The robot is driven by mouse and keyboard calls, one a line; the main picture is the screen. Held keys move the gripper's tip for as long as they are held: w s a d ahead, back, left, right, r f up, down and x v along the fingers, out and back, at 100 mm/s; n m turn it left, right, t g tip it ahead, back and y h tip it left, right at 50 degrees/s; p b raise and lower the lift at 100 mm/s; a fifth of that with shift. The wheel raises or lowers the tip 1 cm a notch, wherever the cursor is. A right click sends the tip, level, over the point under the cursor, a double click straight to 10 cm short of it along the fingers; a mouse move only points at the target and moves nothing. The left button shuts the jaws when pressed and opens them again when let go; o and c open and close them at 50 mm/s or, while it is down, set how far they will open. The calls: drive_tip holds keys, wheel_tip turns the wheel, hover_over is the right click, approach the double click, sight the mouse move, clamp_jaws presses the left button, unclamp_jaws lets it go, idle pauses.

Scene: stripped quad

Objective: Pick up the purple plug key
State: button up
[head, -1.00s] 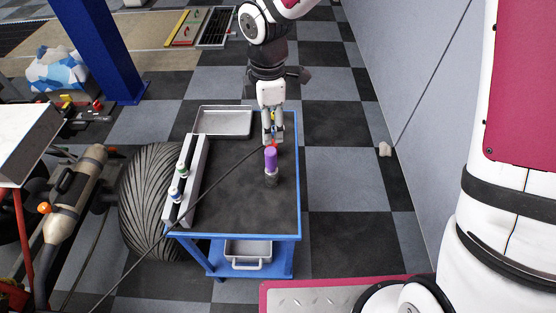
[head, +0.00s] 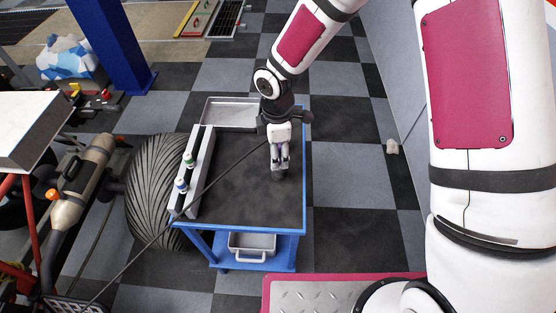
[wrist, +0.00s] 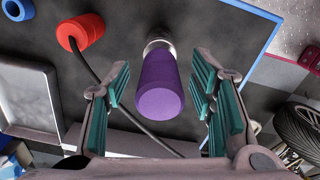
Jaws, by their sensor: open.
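The purple plug key (wrist: 160,88) stands between my two open fingers in the wrist view. It is a purple cylinder with a silvery metal end beyond it. In the head view my gripper (head: 279,160) is over the blue cart's dark top (head: 245,190) and hides most of the key. Only a grey piece (head: 278,177) shows below the fingertips.
A metal tray (head: 230,113) lies at the cart's far end. A pale rail (head: 194,175) with small bottles runs along the left edge, next to a large tyre (head: 157,195). A red cylinder (wrist: 82,32) with a black cable is beside the key. The cart top's near part is clear.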

drive_tip(key=shift+f, duration=0.25)
clamp_jaws()
drive_tip(key=shift+r, duration=0.15)
